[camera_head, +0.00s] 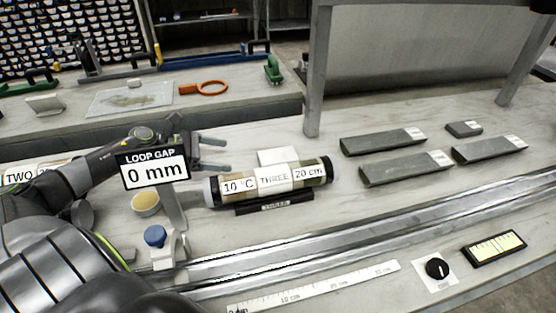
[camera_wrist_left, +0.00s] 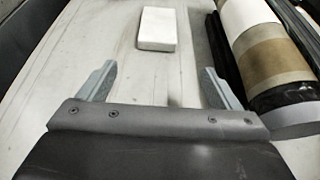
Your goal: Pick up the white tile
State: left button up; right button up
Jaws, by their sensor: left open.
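The white tile (camera_head: 277,156) lies on the pale bench behind the core liner cylinder, which hides its near part in the head view. In the left wrist view the whole white tile (camera_wrist_left: 157,28) shows as a thick rectangular block, ahead of the fingers and lined up between them. My left gripper (camera_head: 225,154) is open and empty, to the left of the tile with its fingers pointing at it. The left wrist view shows both fingers (camera_wrist_left: 158,76) spread apart, with a gap to the tile. My right gripper is not in view.
The labelled core liner (camera_head: 257,184) rests on a dark cradle (camera_head: 275,203) close to the tile. Several grey slabs (camera_head: 405,168) lie to the right. A grey post (camera_head: 315,80) rises behind.

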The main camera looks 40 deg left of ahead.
pick_arm(q)
send_near(262, 158)
jog(key=x, duration=0.4)
jog(key=shift+w+d+f+p, duration=0.1)
jog(key=shift+d+f+p, duration=0.1)
jog(key=shift+f+p, duration=0.15)
jog(key=shift+w+d, duration=0.25)
jog(key=shift+w, duration=0.1)
jog(key=p+x, duration=0.1)
jog(key=x, duration=0.2)
jog(key=shift+w, duration=0.25)
jog(key=shift+w+d+f+p, duration=0.25)
jog(key=shift+w+d+p, duration=0.05)
jog(key=shift+w+d, duration=0.1)
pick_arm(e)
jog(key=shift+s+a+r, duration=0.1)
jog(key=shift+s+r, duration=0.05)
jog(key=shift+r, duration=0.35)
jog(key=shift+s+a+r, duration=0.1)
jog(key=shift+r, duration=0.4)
pick_arm(q)
jog(key=shift+c, duration=0.2)
